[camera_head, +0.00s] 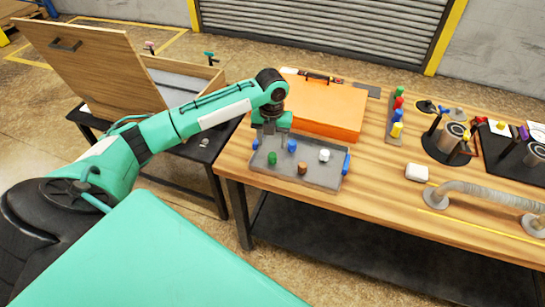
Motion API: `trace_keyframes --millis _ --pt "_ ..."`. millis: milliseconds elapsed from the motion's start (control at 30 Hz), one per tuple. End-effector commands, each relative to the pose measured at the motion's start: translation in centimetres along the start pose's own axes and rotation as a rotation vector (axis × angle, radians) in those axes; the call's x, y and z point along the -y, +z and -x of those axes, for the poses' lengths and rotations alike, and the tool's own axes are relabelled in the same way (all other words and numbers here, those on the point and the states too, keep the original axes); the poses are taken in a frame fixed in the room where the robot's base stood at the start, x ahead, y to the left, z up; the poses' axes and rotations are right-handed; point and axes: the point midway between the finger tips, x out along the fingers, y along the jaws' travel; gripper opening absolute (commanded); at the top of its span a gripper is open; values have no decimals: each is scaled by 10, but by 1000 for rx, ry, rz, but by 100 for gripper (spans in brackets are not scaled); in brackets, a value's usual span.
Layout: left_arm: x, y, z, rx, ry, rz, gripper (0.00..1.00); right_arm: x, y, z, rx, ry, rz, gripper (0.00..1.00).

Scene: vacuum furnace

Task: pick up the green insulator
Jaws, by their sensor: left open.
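The green insulator (272,158) is a small green cylinder standing on the left part of a grey tray (325,176) on the wooden table. A blue piece (292,146), a white piece (324,155) and a brown piece (302,168) stand on the same tray. My left gripper (262,143) is open and points down over the tray's back left corner. It is a little behind and left of the green insulator, with a small blue thing close to its fingers. I cannot tell whether it touches anything. My right gripper is not in view.
An orange case (325,108) stands behind the tray, close to my left wrist. A blue piece (346,163) is at the tray's right edge. An open wooden box (185,85) stands left.

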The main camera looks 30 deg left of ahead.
Motion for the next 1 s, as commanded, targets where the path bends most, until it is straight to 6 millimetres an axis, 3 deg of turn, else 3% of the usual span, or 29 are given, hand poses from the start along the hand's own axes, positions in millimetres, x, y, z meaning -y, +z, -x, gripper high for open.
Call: trace_keyframes --millis 133,367,700,1000 --pt "0 0 -25 -3 1 1 54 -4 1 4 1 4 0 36" --pt "0 2 -40 0 0 2 54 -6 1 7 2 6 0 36" --pt "-1 13 -82 0 1 2 54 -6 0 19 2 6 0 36" --pt "-1 13 -89 2 1 0 54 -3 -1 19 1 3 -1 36"
